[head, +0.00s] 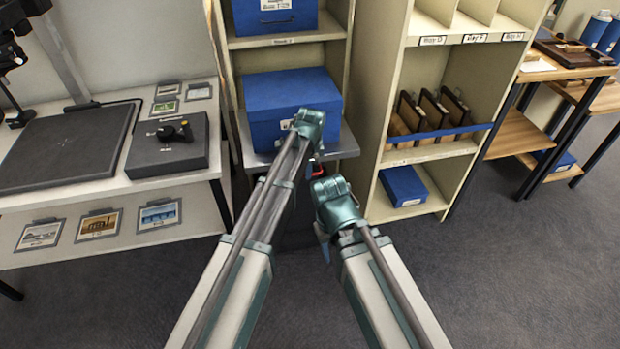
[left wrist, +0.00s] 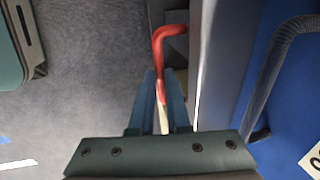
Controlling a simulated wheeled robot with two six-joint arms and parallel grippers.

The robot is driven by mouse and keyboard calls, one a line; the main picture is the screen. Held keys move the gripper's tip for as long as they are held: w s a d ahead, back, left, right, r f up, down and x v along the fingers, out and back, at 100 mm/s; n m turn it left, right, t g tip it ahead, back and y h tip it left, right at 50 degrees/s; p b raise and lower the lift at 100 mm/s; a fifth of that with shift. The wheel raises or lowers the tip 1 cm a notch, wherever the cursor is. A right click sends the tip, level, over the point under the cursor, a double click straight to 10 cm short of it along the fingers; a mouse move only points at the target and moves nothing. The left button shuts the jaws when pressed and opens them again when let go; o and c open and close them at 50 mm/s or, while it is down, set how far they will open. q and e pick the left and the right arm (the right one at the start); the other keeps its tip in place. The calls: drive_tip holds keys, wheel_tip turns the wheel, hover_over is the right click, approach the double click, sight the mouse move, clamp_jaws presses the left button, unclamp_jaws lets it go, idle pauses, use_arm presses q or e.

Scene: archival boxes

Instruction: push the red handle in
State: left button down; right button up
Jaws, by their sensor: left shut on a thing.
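The red handle (left wrist: 166,48) is a bent red bar with a pale lower part, seen in the left wrist view. It runs down between the two blue fingers of my left gripper (left wrist: 164,78), which is shut on it. In the head view only a small bit of the red handle (head: 318,172) shows, below the pull-out shelf. My left gripper (head: 316,155) is there in front of the shelf, with its fingertips mostly hidden. My right gripper (head: 322,240) is lower and to the right, apart from the shelf; its jaws are unclear.
A large blue box (head: 265,105) sits on the grey pull-out shelf (head: 348,146) of a cream shelving unit. A white table (head: 60,195) with a dark pad stands left. Another blue box (head: 405,186) lies low on the right unit. The floor (head: 480,270) at right is clear.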

use_arm(q)
drive_tip(key=c, duration=0.9)
unclamp_jaws()
drive_tip(key=shift+w, duration=0.3)
drive_tip(key=shift+s+r, duration=0.1)
drive_tip(key=r+p, duration=0.4)
drive_tip(key=s+r+p, duration=0.1)
drive_tip(key=r+p, duration=0.4)
drive_tip(key=s+r+p, duration=0.1)
drive_tip(key=r+p, duration=0.3)
drive_tip(key=shift+s+d+r, duration=0.15)
drive_tip(key=shift+s+d, duration=0.1)
drive_tip(key=shift+d, duration=0.05)
